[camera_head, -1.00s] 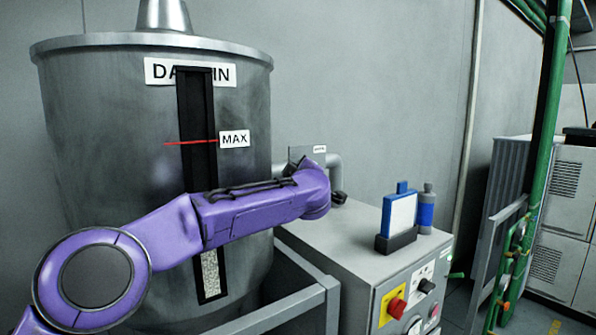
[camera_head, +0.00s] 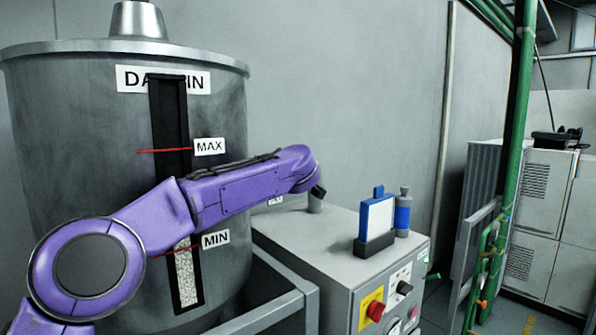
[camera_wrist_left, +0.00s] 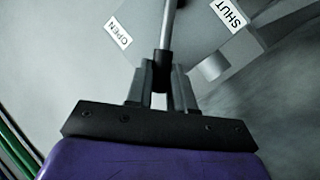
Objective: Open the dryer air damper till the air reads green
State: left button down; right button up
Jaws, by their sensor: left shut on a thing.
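In the left wrist view my left gripper (camera_wrist_left: 160,88) is shut on the black-ended grip of a thin metal damper lever (camera_wrist_left: 167,28). The lever stands between a white OPEN label (camera_wrist_left: 118,32) on the left and a white SHUT label (camera_wrist_left: 229,14) on the right. A grey damper plate (camera_wrist_left: 190,25) lies behind it. In the head view my purple left arm reaches over the grey cabinet top, with the dark gripper (camera_head: 318,192) small at its end. The arm hides most of the damper there. I cannot make out an air reading. My right gripper is not in view.
A large grey bin (camera_head: 75,130) with MAX and MIN marks stands on the left, behind my arm. On the cabinet (camera_head: 340,215) stand a blue-framed white card (camera_head: 376,215) and a blue bottle (camera_head: 403,213). A green pipe (camera_head: 517,130) rises at right.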

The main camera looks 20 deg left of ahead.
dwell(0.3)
pick_arm(q)
jog(key=c, duration=1)
grip_release()
jog(key=shift+w+f, duration=0.2)
jog(key=shift+w, duration=0.15)
jog(key=b+v, duration=0.4)
jog(key=v, duration=0.6)
jog(key=shift+s+d+b, duration=0.1)
jog(key=shift+s+b, duration=0.1)
jog(key=shift+b, duration=0.2)
